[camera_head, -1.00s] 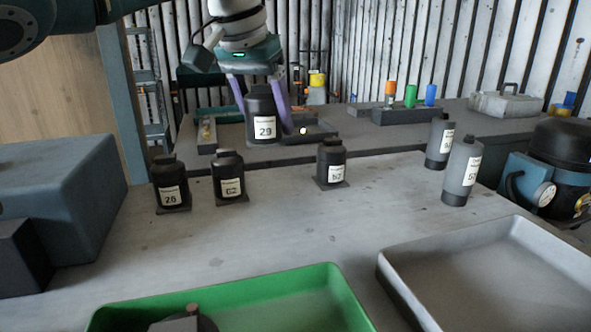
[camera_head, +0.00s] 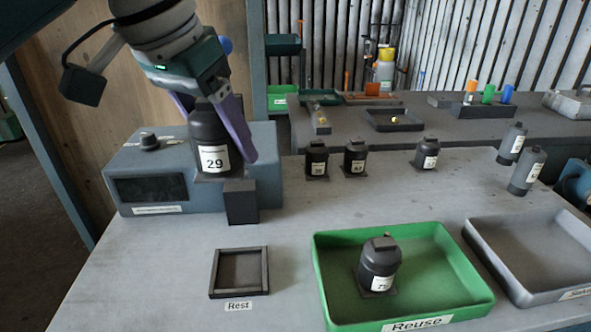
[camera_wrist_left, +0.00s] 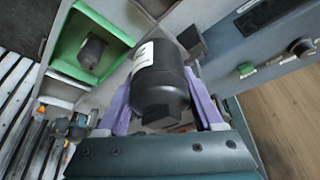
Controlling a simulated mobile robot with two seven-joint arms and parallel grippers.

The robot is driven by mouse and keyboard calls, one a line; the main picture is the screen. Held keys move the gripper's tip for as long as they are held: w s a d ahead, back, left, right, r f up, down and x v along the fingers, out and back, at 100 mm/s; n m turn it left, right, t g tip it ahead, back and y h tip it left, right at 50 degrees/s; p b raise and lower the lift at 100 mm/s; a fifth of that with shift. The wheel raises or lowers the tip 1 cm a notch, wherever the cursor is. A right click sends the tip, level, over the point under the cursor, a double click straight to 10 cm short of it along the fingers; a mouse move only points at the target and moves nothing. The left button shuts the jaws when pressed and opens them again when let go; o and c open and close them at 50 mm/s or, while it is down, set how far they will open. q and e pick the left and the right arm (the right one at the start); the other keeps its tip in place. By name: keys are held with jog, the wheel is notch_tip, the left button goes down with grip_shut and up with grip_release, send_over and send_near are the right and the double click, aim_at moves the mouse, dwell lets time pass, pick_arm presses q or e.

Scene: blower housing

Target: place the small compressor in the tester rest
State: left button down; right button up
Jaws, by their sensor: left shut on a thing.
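The small compressor (camera_head: 208,135), a black can with a white label reading 29, is upright between the purple fingers of my left gripper (camera_head: 218,140), which is shut on it. In the head view it shows in front of the blue-grey tester (camera_head: 265,150); whether it touches the tester's top is unclear. It also fills the middle of the left wrist view (camera_wrist_left: 160,85). The rest (camera_head: 266,272), a square dark frame labelled "Rest", lies empty on the table, nearer and below the gripper. My right gripper is not in view.
A green "Reuse" tray (camera_head: 330,290) holds another compressor (camera_head: 379,265), right of the rest. A grey tray (camera_head: 490,250) is further right. Several small black compressors stand behind. A dark block (camera_head: 240,202) adjoins the tester's front. Table around the rest is clear.

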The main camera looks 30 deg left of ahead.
pick_arm(q)
notch_tip(320, 180, down, 15)
jog(key=shift+f+b, duration=0.15)
jog(key=shift+b, duration=1)
jog(key=shift+f+b, duration=0.45)
jog(key=shift+f, duration=1.6)
jog(key=shift+f, duration=0.15)
jog(key=shift+c, duration=0.2)
grip_release()
